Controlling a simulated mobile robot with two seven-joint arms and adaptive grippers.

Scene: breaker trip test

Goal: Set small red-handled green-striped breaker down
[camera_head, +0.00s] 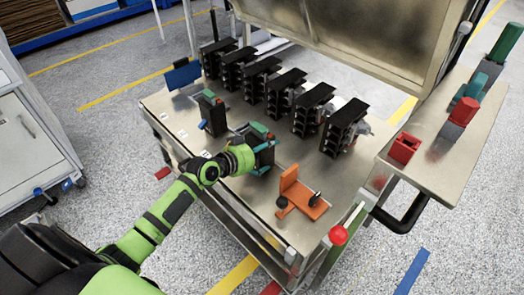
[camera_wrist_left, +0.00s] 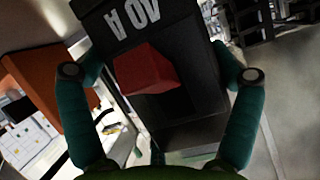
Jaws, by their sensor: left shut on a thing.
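My left gripper (camera_head: 262,150) is shut on a dark breaker with a green stripe and a red handle (camera_wrist_left: 147,80), over the middle front of the metal table (camera_head: 235,190). In the left wrist view its two teal fingers clasp the dark body on both sides, and "40 A" shows above the handle. In the head view the breaker (camera_head: 264,154) is partly hidden by the gripper. I cannot tell whether its base touches the table. My right gripper is not in view.
A similar green-topped breaker (camera_head: 213,116) stands to the left. A row of black slotted racks (camera_head: 262,80) stands behind. An orange bracket (camera_head: 300,194) is at the right. A side shelf (camera_head: 440,150) carries a red socket block (camera_head: 404,148) and coloured breakers (camera_head: 461,114).

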